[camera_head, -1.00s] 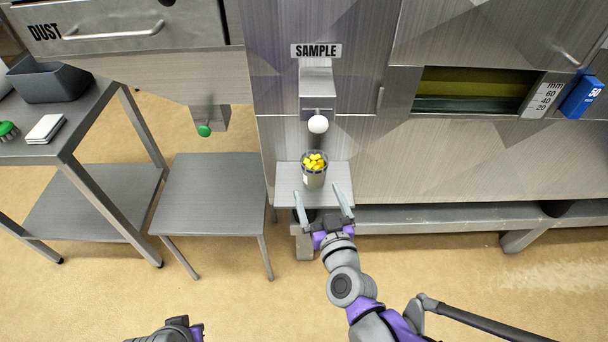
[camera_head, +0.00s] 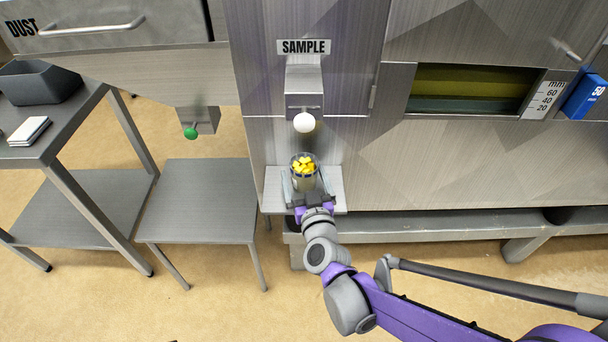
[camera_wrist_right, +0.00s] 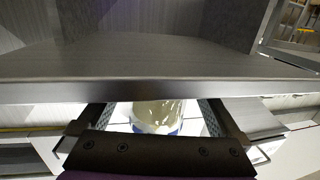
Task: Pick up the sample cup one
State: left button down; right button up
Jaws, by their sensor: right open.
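Sample cup one (camera_head: 304,181), a clear cup filled with yellow pieces, stands upright on the small metal shelf (camera_head: 334,199) under the SAMPLE spout (camera_head: 304,88). My right gripper (camera_head: 305,176) is open, with one finger on each side of the cup. In the right wrist view, the cup (camera_wrist_right: 158,114) shows between the two open fingers (camera_wrist_right: 152,105), with gaps at its sides. Its upper part is hidden there. My left gripper is not in view.
A white knob (camera_head: 304,122) hangs just above the cup. A low metal table (camera_head: 200,200) stands to the left, beneath the green knob (camera_head: 190,133). A taller table at far left holds a dark bin (camera_head: 40,83) and white cards (camera_head: 28,130).

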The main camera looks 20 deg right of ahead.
jog(key=shift+w+d, duration=0.15)
jog(key=shift+w, duration=1.3)
grip_shut()
jog(key=shift+s+r, duration=0.25)
jog(key=shift+r, duration=0.35)
jog(key=r+p, duration=0.1)
jog(key=r, duration=0.1)
jog(key=r+p, duration=0.1)
jog(key=r, duration=0.1)
jog(key=r+p, duration=0.1)
jog(key=r, duration=0.1)
jog(key=shift+s+a+r, duration=0.1)
jog(key=shift+s+a, duration=0.1)
jog(key=shift+s, duration=0.15)
jog(key=s+a+p, duration=0.1)
jog(key=s+a, duration=0.1)
jog(key=s, duration=0.7)
jog(key=s+a+p, duration=0.1)
jog(key=s+a, duration=0.2)
jog(key=s, duration=0.6)
jog(key=shift+f+p, duration=0.25)
jog(key=shift+p, duration=0.05)
